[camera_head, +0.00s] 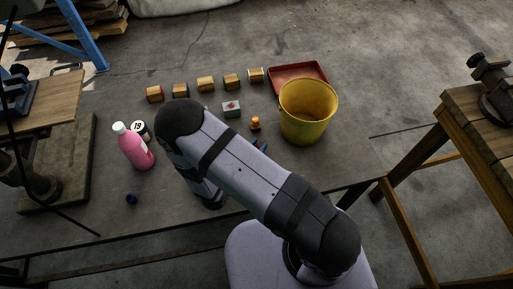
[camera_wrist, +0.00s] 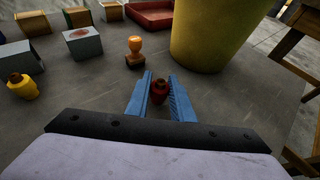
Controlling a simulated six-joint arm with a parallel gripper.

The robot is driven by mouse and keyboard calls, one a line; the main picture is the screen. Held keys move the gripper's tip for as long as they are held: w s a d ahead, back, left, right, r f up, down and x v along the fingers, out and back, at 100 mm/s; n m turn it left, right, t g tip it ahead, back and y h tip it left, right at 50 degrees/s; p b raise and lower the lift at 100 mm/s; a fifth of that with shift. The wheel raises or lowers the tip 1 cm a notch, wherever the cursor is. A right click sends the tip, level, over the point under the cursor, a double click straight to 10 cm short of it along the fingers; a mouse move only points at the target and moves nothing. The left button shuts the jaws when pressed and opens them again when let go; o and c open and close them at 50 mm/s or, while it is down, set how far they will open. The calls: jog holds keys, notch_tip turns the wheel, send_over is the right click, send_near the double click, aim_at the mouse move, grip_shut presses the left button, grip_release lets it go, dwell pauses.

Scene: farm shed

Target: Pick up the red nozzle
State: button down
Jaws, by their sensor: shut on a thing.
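The red nozzle (camera_wrist: 160,94) is a small dark red piece between the blue fingers of my gripper (camera_wrist: 160,79) in the wrist view. The fingers are shut on it, one at each side. Its lower part is hidden in the wrist view, and I cannot tell whether it still touches the table. In the head view my gripper (camera_head: 259,145) shows only as a bit of blue behind my arm, and the nozzle cannot be made out there.
An orange stamp (camera_wrist: 134,50) stands just beyond the fingertips. A yellow bucket (camera_head: 308,112) stands close on the right, with a red tray (camera_head: 298,75) behind it. A grey box (camera_head: 231,109), several wooden blocks (camera_head: 206,84), a pink bottle (camera_head: 134,148) and a yellow piece (camera_wrist: 23,88) are leftward.

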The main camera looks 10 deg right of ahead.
aim_at(257, 146)
jog(key=shift+r, duration=4.6)
